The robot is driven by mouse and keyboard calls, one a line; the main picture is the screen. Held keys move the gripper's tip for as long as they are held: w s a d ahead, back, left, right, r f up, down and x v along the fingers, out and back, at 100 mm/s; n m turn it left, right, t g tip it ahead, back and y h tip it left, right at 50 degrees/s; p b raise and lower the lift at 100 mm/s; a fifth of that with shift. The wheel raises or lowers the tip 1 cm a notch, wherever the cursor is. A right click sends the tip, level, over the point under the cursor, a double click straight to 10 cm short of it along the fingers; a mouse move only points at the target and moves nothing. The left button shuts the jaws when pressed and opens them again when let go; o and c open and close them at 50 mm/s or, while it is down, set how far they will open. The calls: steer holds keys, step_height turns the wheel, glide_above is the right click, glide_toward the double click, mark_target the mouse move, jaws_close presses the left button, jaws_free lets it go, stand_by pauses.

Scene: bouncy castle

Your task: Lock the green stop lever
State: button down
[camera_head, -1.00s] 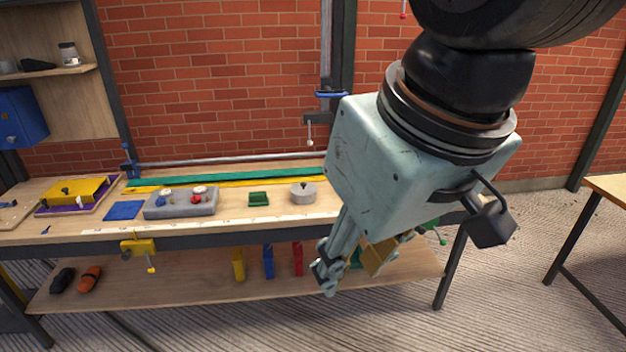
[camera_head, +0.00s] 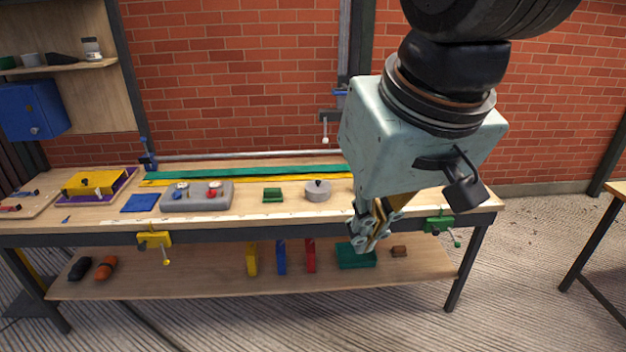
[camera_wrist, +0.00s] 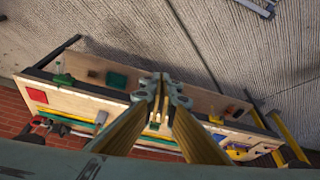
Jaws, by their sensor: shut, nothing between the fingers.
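A green stop lever (camera_head: 438,224) is mounted on the front edge of the workbench near its right end, with a short arm hanging to its lower right. It also shows in the wrist view (camera_wrist: 62,79), at the left. Whether it is locked cannot be told at this size. My gripper (camera_head: 362,240) is shut and empty, pointing down in front of the bench edge, to the left of the green lever and apart from it. In the wrist view the fingertips (camera_wrist: 160,96) meet in the middle, over the bench.
A yellow clamp (camera_head: 154,241) is on the bench's front edge at the left. A green box (camera_head: 356,256) and a brown block (camera_head: 399,251) lie on the lower shelf (camera_head: 205,278). Several parts stand on the benchtop. Floor at the front right is clear.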

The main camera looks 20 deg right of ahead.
steer(key=w+d+f+m+h+p, duration=0.1)
steer(key=w+d+f+m, duration=0.2)
steer(key=w+d, duration=0.55)
steer(key=w+d+f+m+h, duration=0.1)
steer(key=w+d+f+m, duration=0.25)
steer(key=w+d, duration=0.5)
steer(key=w+d+f+m+p, duration=0.1)
steer(key=w+d+f+m, duration=0.4)
steer(key=d, duration=0.6)
steer(key=w+d+f+m+h+p, duration=0.1)
steer(key=d+f+m, duration=0.1)
steer(key=d+f, duration=0.45)
steer(key=w+d+f+m, duration=0.2)
steer(key=d+f, duration=0.1)
steer(key=d, duration=0.7)
steer(key=s+d+f+m, duration=0.2)
steer(key=d+f, duration=0.5)
steer(key=s+d+f+m+p, duration=0.1)
steer(key=s+d+f+m, duration=0.2)
steer(key=d+f, duration=0.4)
steer(key=shift+s+d+f, duration=0.25)
steer(key=shift+d+f, duration=0.15)
steer(key=shift+d, duration=0.2)
steer(key=shift+m, duration=0.25)
steer(key=shift+f, duration=0.1)
